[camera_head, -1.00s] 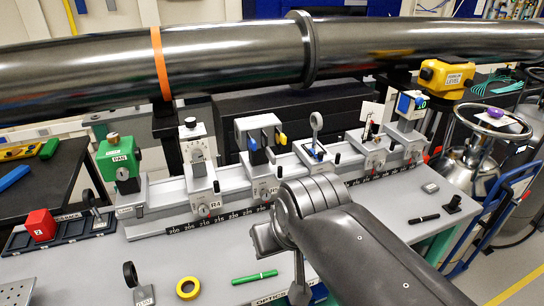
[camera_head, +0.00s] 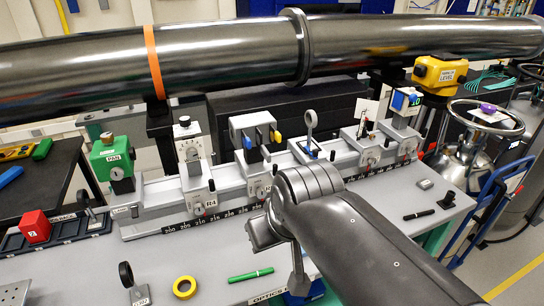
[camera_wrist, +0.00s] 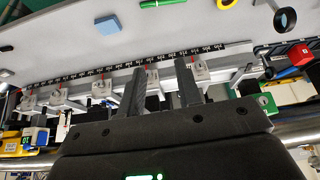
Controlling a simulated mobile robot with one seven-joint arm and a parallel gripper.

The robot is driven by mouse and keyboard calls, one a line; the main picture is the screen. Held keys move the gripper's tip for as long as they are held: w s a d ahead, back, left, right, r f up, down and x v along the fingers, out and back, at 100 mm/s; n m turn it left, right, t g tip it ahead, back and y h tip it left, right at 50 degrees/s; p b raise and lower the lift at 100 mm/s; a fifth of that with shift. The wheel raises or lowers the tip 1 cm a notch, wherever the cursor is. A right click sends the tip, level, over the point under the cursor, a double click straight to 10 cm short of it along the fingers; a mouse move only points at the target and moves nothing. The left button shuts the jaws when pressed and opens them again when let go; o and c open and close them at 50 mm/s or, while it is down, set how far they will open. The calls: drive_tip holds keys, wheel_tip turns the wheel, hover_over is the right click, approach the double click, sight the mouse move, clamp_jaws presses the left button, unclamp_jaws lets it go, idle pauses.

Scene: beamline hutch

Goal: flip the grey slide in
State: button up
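A light grey housing (camera_head: 252,124) rides on the rail carriage left of the middle in the head view. It has a blue tab (camera_head: 248,143) and a yellow tab (camera_head: 276,136) on its front, with darker parts between them. I cannot tell for sure which part is the grey slide. My gripper (camera_wrist: 160,84) shows in the wrist view with two dark fingers apart and nothing seen held. The fingers point toward the rail, with a carriage (camera_wrist: 150,78) seen between them. In the head view my arm hides the fingers.
A large dark pipe (camera_head: 225,58) crosses above the rail (camera_head: 150,196). Other carriages flank the housing, with a post-mounted ring (camera_head: 310,122) at right and a dial unit (camera_head: 187,150) at left. Yellow tape (camera_head: 184,287) and a green pen (camera_head: 250,275) lie in front.

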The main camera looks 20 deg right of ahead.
drive_tip(key=w+n, duration=0.1)
drive_tip(key=w+d+r+n, duration=0.1)
drive_tip(key=w+n, duration=0.1)
drive_tip(key=w+d+r+n+y, duration=0.1)
drive_tip(key=shift+w+d+r+g, duration=0.1)
drive_tip(key=shift+w+g, duration=0.2)
drive_tip(key=shift+w, duration=0.05)
clamp_jaws()
drive_tip(key=w+d+r+n+t+y, duration=0.1)
drive_tip(key=w+d+r+n+y, duration=0.2)
drive_tip(key=w+d+n, duration=0.9)
drive_tip(key=shift+d+r, duration=0.15)
drive_tip(key=shift+r, duration=0.3)
